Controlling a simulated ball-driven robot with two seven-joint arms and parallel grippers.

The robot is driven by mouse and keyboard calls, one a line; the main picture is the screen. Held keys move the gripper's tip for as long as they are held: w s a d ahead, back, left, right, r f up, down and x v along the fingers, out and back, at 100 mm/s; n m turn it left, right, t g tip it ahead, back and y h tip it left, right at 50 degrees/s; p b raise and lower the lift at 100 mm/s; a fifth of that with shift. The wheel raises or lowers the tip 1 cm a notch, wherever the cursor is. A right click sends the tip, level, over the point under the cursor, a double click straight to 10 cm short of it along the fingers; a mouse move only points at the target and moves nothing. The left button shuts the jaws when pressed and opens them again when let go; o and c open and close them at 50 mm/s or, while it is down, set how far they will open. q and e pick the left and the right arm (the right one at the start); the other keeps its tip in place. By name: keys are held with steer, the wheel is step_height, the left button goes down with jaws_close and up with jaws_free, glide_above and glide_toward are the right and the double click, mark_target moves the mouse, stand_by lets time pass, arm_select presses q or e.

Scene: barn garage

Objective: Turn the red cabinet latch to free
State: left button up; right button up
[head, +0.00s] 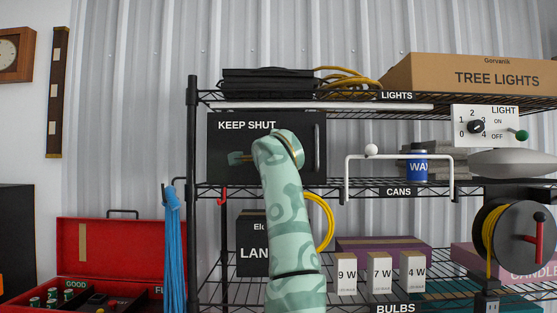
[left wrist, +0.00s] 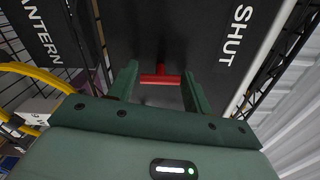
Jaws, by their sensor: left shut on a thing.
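The black cabinet marked KEEP SHUT (head: 225,140) stands on the middle shelf, its door closed. In the head view my left arm covers part of its front, and I cannot make out the red latch there. In the left wrist view the red latch (left wrist: 160,79) is a short bar on the dark cabinet front, lying across the picture between the two green fingers. My left gripper (left wrist: 160,85) is shut on it, a finger at each end of the bar. My right gripper is in neither view.
A wire shelf rack surrounds the cabinet; its black post (head: 192,130) is at the left. A white rail (head: 400,157) with a ball and a blue WAX can (head: 417,166) are to the right. Blue rope (head: 174,250) hangs at left beside an open red toolbox (head: 110,245).

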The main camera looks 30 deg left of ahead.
arm_select(q)
steer(key=shift+f, duration=0.1)
steer(key=o, duration=0.9)
steer(key=shift+a, duration=0.1)
steer(key=b+v, duration=0.6)
steer(key=v, duration=1)
steer(key=shift+s, duration=0.2)
